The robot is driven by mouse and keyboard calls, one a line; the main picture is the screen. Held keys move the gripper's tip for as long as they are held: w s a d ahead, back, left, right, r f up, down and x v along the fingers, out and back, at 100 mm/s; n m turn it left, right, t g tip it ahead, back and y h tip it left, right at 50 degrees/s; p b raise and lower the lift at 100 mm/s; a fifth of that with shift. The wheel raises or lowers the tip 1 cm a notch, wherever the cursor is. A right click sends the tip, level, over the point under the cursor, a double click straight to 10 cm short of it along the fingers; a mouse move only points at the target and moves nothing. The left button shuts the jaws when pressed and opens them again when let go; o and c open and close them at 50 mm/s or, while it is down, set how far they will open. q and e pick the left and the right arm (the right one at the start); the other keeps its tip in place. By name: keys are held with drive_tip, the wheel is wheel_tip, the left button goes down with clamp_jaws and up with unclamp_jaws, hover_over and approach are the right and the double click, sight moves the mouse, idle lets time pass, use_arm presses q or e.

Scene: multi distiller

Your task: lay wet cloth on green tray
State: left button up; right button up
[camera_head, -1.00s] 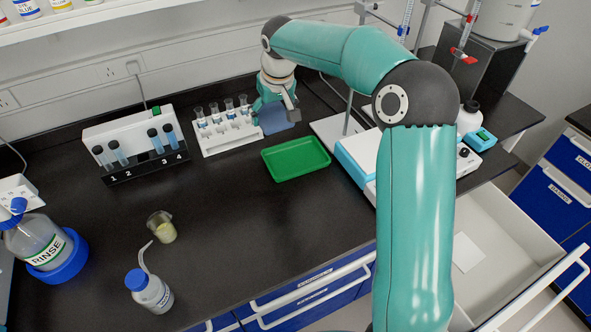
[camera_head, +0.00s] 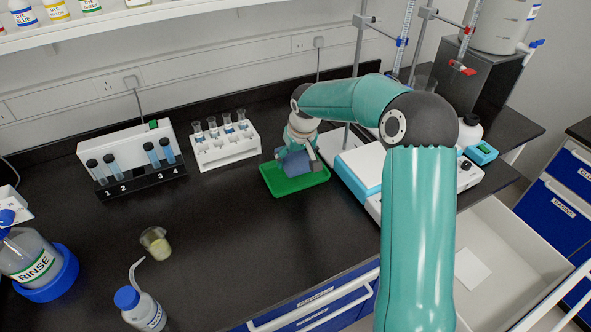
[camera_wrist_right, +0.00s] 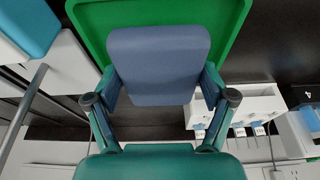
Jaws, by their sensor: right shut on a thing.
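The wet cloth (camera_head: 294,164) is a small blue-grey piece held between the fingers of my right gripper (camera_head: 298,158). In the right wrist view the cloth (camera_wrist_right: 158,64) sits between the two fingers of the right gripper (camera_wrist_right: 160,98), with the green tray (camera_wrist_right: 232,14) behind it. In the head view the green tray (camera_head: 318,180) lies flat on the black bench, and the cloth and gripper are over it, hiding much of its far part. I cannot tell whether the cloth touches the tray. My left gripper is not in view.
A white rack with tubes (camera_head: 226,152) stands just left of the tray. A white-and-blue device (camera_head: 358,168) stands close on its right. A beaker (camera_head: 157,243), a wash bottle (camera_head: 140,308) and a rinse bottle (camera_head: 35,262) stand at the front left. The bench between is clear.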

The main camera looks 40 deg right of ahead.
drive_tip(key=shift+f, duration=2.35)
drive_tip(key=o, duration=1)
drive_tip(key=v, duration=1.2)
drive_tip(key=shift+b, duration=0.35)
